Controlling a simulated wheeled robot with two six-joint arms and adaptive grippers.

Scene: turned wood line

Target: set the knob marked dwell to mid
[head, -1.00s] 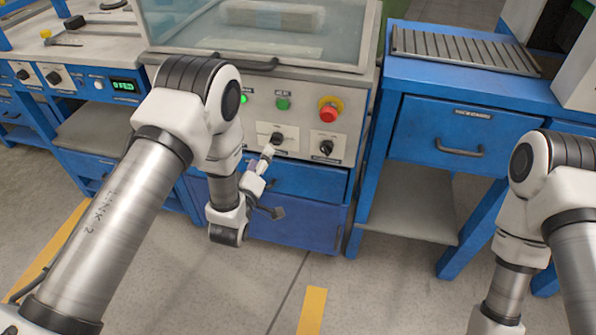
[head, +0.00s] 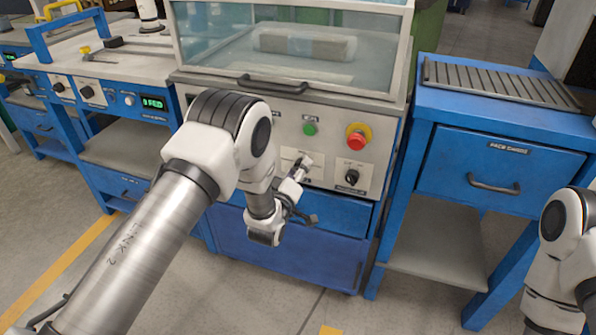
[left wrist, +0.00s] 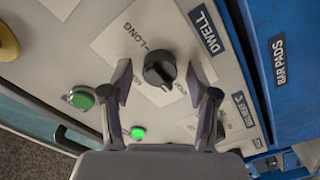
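The dwell knob (left wrist: 159,69) is a black round knob on a pale plate, beside the label DWELL (left wrist: 207,29) in the left wrist view. The word LONG shows on its plate; other position marks are partly hidden or too small to read. My left gripper (left wrist: 158,75) is open, with one finger on either side of the knob and a gap to each. In the head view my left gripper (head: 302,168) is at the machine's front panel and covers this knob. My right gripper is out of view.
A second black knob (head: 351,177) sits to the right on the panel, below a red emergency button (head: 357,137). A green button (head: 310,129) is above my gripper. A blue drawer bench (head: 480,165) stands at right; a blue bench with a display (head: 153,103) is at left.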

